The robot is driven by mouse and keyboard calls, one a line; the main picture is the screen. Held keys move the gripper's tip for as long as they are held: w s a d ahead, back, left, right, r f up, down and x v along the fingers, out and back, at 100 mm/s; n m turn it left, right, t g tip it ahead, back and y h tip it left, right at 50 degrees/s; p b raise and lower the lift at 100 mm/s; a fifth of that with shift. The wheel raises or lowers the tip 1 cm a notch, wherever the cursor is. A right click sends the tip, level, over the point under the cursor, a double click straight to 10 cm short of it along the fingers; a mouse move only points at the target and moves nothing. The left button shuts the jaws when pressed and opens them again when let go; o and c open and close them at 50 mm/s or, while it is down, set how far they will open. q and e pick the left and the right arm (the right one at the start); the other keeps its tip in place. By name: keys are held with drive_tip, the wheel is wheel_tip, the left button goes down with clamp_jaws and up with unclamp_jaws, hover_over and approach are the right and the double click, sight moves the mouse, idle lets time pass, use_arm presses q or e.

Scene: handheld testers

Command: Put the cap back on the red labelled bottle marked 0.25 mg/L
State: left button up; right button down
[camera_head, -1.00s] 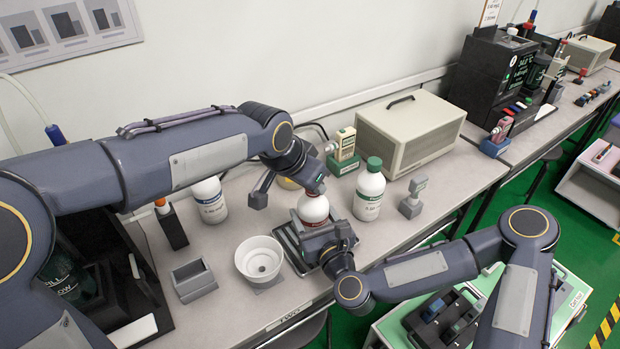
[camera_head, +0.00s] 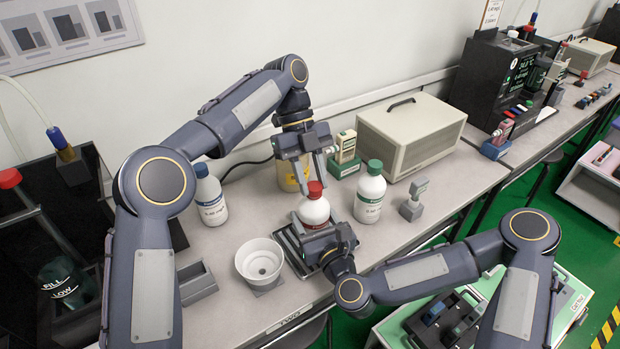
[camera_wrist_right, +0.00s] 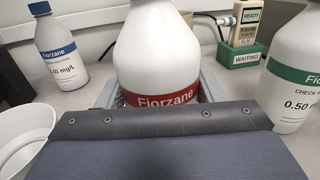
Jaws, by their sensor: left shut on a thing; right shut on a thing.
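The red labelled bottle (camera_head: 314,211) stands on a dark tray (camera_head: 289,246) near the table's front. Its Fiorzane label shows in the right wrist view (camera_wrist_right: 160,97); the concentration mark is not readable. My right gripper (camera_head: 324,238) is shut on the bottle's lower part from the front. The red cap (camera_head: 315,188) is upright at the bottle's mouth. My left gripper (camera_head: 311,176) comes down from above and behind, shut on the cap. I cannot tell whether the cap is seated or only just above the neck. The bottle's top is out of the right wrist view.
A green-capped bottle (camera_head: 369,192) stands close on the right, a blue-capped bottle (camera_head: 210,196) on the left. A beige box (camera_head: 411,134) is at back right.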

use_arm(q)
drive_tip(key=o, duration=0.9)
drive_tip(key=shift+o, duration=0.2)
drive_tip(key=shift+r, duration=0.1)
drive_tip(key=shift+c, duration=0.4)
